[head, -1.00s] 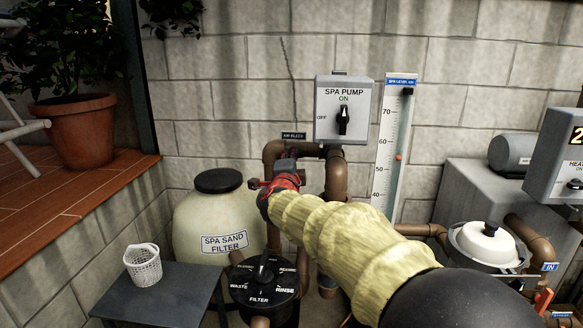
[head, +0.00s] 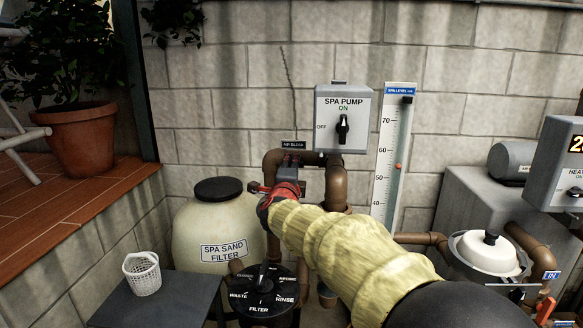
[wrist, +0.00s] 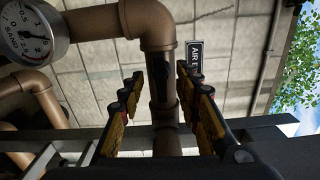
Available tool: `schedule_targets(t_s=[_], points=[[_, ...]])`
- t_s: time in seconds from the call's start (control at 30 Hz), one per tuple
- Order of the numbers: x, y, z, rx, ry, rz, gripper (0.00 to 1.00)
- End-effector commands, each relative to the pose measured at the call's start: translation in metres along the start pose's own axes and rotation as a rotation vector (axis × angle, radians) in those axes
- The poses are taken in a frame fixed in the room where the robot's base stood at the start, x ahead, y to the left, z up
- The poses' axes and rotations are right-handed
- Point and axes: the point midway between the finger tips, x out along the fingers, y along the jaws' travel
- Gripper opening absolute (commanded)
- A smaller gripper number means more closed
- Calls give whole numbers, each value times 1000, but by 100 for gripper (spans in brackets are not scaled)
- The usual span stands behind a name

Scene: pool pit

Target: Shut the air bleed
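The small dark "AIR BLEED" sign (head: 293,145) is on the wall above the brown pipe bend left of the spa pump box. It also shows in the wrist view (wrist: 194,55), right of the pipe elbow. My gripper (wrist: 160,82) is open, with one yellow-and-black finger on each side of the upright brown pipe (wrist: 165,110). A dark piece (wrist: 158,72) lies between the fingertips in front of the pipe; I cannot tell whether it is the bleed's handle. In the head view my gripper (head: 274,190) reaches the pipe bend, and my sleeved arm hides what lies behind it.
The spa pump box (head: 343,118) reads ON. The sand filter tank (head: 219,222), its black selector valve (head: 264,290) and a table (head: 160,302) with a white basket (head: 142,273) are left and below. A pressure gauge (wrist: 33,33) is at upper left in the wrist view.

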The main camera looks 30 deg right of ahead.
Motion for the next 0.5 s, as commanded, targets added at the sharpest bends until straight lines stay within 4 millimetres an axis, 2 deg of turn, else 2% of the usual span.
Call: schedule_targets(t_s=[0.27, 0.5], points=[[-1, 0, 0, 0, 0, -1, 33], [-27, -2, 0, 0, -1, -2, 33]])
